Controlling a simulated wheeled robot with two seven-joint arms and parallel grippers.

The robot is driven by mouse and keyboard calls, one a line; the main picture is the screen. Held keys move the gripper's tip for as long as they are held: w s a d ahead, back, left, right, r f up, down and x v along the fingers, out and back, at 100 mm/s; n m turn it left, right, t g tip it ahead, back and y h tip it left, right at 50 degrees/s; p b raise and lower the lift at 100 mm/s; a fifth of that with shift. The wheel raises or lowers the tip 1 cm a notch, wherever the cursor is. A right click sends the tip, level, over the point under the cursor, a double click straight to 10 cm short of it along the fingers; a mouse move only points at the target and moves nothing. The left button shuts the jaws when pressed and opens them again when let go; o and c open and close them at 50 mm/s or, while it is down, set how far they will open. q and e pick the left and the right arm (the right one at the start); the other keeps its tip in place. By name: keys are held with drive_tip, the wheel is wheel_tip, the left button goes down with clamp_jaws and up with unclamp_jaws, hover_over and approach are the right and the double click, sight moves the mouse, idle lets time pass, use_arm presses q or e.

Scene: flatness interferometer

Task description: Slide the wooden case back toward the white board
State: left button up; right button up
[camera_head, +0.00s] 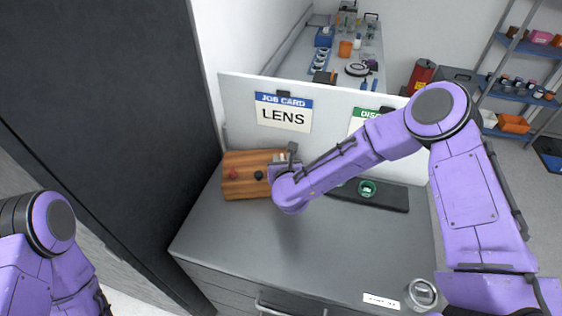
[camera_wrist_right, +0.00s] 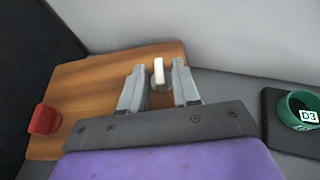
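The wooden case (camera_head: 238,188) lies on the grey worktop at its back left, close to the foot of the white board (camera_head: 236,108). I cannot tell whether they touch. A red knob (camera_head: 233,173) and a black knob (camera_head: 258,175) stand on the case. My right gripper (camera_head: 287,155) is over the case's right part. In the right wrist view the gripper (camera_wrist_right: 158,68) is open, its fingers either side of a white upright piece (camera_wrist_right: 159,74), with gaps visible on both sides. The case (camera_wrist_right: 90,85) is partly hidden behind the gripper. My left gripper is out of view.
A dark mat (camera_head: 385,198) with a green ring (camera_head: 367,188) lies right of the case; my right arm crosses in front. A glass jar (camera_head: 422,293) and a white label (camera_head: 381,301) are at the front right. The worktop's front middle is clear.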

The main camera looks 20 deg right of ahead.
drive_tip(key=o, duration=0.4)
drive_tip(key=shift+w+d+r, duration=0.15)
drive_tip(key=shift+d, duration=0.05)
drive_tip(key=shift+o, duration=0.2)
drive_tip(key=shift+a, duration=0.1)
drive_tip(key=b+v, duration=0.3)
drive_tip(key=v, duration=0.7)
drive_tip(key=shift+b, duration=0.4)
